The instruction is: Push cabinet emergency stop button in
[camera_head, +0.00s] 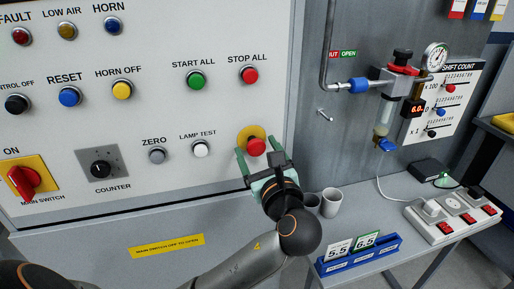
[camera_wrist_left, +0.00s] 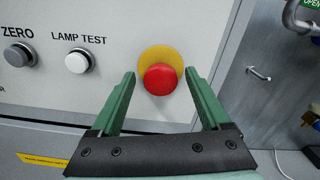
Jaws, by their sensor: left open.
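The emergency stop button is a red mushroom head (camera_head: 257,147) on a round yellow plate (camera_head: 250,134), low at the right side of the light grey cabinet front (camera_head: 215,110). It also shows in the left wrist view (camera_wrist_left: 160,80), between and beyond the fingers. My left gripper (camera_head: 262,158) is open in front of the button, with one green finger to each side of it. In the left wrist view (camera_wrist_left: 160,92) nothing lies between the fingers except the button ahead. I cannot tell whether the fingers touch the panel. My right gripper is not in view.
The lamp test button (camera_head: 201,148) and zero button (camera_head: 157,155) are left of the stop button. The red main switch (camera_head: 25,180) is far left. Cups (camera_head: 331,202), a blue card holder (camera_head: 358,255) and a power strip (camera_head: 452,217) stand on the bench at right.

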